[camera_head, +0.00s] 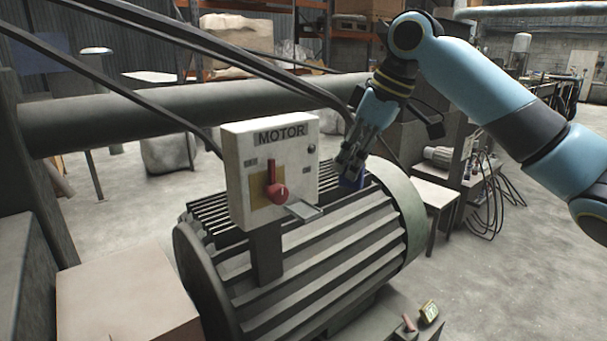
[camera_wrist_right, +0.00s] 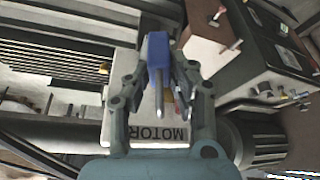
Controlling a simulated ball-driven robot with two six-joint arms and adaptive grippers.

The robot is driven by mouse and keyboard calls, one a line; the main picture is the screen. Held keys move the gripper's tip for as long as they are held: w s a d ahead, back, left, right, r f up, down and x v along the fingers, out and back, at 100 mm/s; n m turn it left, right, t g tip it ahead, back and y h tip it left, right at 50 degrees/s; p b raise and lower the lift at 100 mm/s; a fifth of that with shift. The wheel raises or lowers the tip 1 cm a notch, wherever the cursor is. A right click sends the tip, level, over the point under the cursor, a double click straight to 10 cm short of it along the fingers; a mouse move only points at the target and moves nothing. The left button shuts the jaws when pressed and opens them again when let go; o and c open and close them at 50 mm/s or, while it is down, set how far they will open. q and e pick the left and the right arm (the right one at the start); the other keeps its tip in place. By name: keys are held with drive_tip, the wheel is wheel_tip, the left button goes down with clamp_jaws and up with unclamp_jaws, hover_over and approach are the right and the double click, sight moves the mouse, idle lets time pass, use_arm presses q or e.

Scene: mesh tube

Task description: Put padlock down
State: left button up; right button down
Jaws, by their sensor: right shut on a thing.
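The blue padlock (camera_wrist_right: 158,50) is between the fingers of my right gripper (camera_wrist_right: 160,78) in the right wrist view, with its metal shackle toward the palm. In the head view only part of the padlock (camera_head: 352,181) shows below the right gripper (camera_head: 350,168), just right of the MOTOR box. The gripper is shut on it, over the top of the ribbed motor (camera_head: 330,255). I cannot tell whether the padlock touches the motor. My left gripper is not in view.
The white MOTOR box (camera_head: 240,182) stands on the motor, with a red switch (camera_head: 276,192) and a grey metal plate (camera_head: 304,211) sticking out. A pale block (camera_head: 125,300) is at lower left. Small items, one yellow-edged (camera_head: 429,312), lie at the lower right.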

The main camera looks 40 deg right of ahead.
sight(284, 174)
drive_tip(key=shift+s+a+r+p, duration=0.2)
drive_tip(key=shift+r+p, duration=0.35)
drive_tip(key=shift+r, duration=0.05)
drive_tip(key=shift+s+a+r+p, duration=0.2)
drive_tip(key=shift+r+p, duration=0.3)
drive_tip(key=shift+r, duration=0.1)
drive_tip(key=shift+w+f+p, duration=0.1)
drive_tip(key=shift+p, duration=0.2)
drive_tip(key=w+f, duration=0.2)
drive_tip(key=w, duration=0.1)
drive_tip(key=w+a+f, duration=0.1)
drive_tip(key=w+f, duration=0.1)
drive_tip(key=w, duration=0.2)
drive_tip(key=w+a+f+p, duration=0.1)
drive_tip(key=w+f, duration=0.1)
drive_tip(key=w, duration=0.1)
drive_tip(key=shift+w+a+f, duration=0.2)
drive_tip(key=shift+w+f, duration=0.15)
drive_tip(key=shift+w, duration=0.05)
drive_tip(key=shift+w+f, duration=0.1)
drive_tip(key=shift+f, duration=0.15)
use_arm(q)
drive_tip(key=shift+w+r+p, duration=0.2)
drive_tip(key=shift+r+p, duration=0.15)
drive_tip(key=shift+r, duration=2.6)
use_arm(e)
drive_tip(key=shift+f, duration=1.85)
drive_tip(key=shift+f, duration=0.15)
